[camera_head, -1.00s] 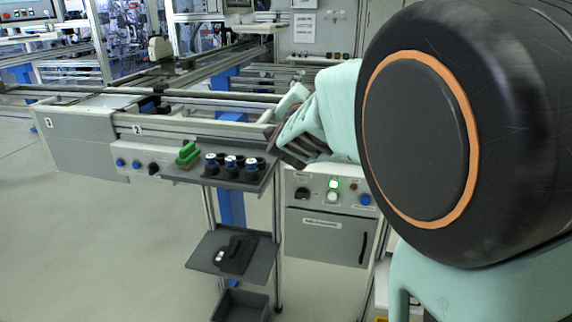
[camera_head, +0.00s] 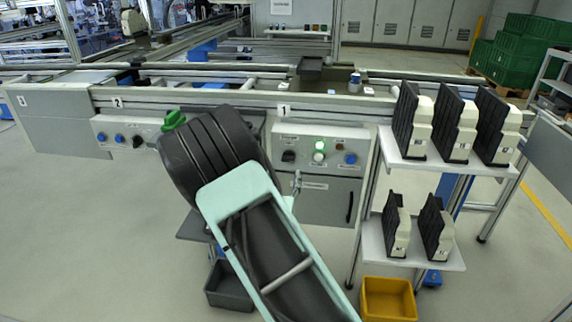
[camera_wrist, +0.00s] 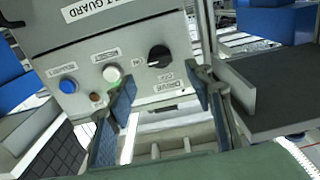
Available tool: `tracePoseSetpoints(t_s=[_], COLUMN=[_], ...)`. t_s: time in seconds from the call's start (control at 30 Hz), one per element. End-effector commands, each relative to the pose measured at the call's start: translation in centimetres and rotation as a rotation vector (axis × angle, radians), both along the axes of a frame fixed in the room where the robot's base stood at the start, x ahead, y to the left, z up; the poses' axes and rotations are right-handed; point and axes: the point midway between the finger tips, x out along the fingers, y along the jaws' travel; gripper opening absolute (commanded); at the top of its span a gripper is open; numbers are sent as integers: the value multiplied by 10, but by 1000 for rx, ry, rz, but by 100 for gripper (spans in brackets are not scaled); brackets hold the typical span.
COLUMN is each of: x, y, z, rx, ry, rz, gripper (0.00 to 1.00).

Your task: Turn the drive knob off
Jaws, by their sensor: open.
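The drive knob is a black rotary knob (camera_wrist: 158,56) on a light grey panel in the wrist view, beside ON, OFF and DRIVE lettering. Its pointer looks turned toward one side; I cannot tell the setting surely. In the head view the knob (camera_head: 289,156) sits at the left of the control box face (camera_head: 330,143), left of a green-lit lamp. My gripper (camera_wrist: 160,76) is open and empty in the wrist view, its fingertips apart on either side below the knob, apparently not touching it. In the head view my arm hides most of my gripper.
A lit button (camera_wrist: 112,74), a blue button (camera_wrist: 68,85) and a small amber lamp (camera_wrist: 96,98) are near the knob. A dark tray (camera_wrist: 285,85) is close to the right finger. Shelves with black-and-white units (camera_head: 410,130) stand right of the box.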

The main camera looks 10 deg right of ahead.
Motion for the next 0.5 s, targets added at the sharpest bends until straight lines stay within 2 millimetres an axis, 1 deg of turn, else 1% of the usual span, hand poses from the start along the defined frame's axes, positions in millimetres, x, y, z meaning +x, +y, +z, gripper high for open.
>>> tracePoseSetpoints(t_s=[0.03, 0.1, 0.3, 0.4, 0.5], x=[11, 24, 56, 66, 72], y=[-4, -9, -19, -22, -24], z=[-1, -1, -1, -1, 0], rx=[1, 0, 1, 1, 1], ry=[-3, -3, -1, -1, 0], rz=[-3, -2, -2, -2, -1], gripper=[48, 48, 48, 48, 48])
